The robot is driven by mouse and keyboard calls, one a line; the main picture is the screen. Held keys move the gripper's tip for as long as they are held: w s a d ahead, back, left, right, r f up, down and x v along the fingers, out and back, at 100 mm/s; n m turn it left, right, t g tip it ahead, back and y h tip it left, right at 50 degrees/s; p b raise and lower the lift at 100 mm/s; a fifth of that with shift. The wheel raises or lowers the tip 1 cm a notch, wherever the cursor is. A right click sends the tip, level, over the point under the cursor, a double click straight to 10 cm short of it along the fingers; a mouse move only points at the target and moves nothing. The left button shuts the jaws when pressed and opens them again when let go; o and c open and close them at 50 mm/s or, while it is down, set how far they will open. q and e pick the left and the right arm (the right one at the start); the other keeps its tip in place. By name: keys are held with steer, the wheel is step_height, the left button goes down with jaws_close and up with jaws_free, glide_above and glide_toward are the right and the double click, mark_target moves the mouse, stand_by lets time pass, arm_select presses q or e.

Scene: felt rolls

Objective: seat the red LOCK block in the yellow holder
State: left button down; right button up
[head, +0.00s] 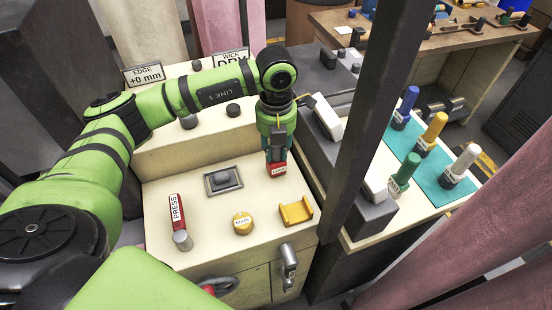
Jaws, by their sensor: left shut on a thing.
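The red LOCK block (278,171) is held in my left gripper (276,160), which points down and is shut on it. Its white label faces the camera, too small to read with certainty. The yellow holder (296,212) is an open bracket with raised sides on the cream worktop, near its right front corner. In the picture the block is above and slightly left of the holder, apart from it. The holder looks empty. My right gripper is not in view.
A yellow MAIN knob (243,223), a red PRESS lever (177,220) and a grey framed switch (223,180) stand on the cream worktop (240,265). A dark post (365,130) rises at the right. Beyond it, several coloured rolls stand on teal mats.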

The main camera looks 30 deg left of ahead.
arm_select(q)
steer(key=shift+r+p, duration=0.3)
steer(key=shift+r, duration=0.4)
steer(key=shift+r, duration=0.15)
steer(key=shift+r+p, duration=1.5)
steer(key=shift+r, duration=0.85)
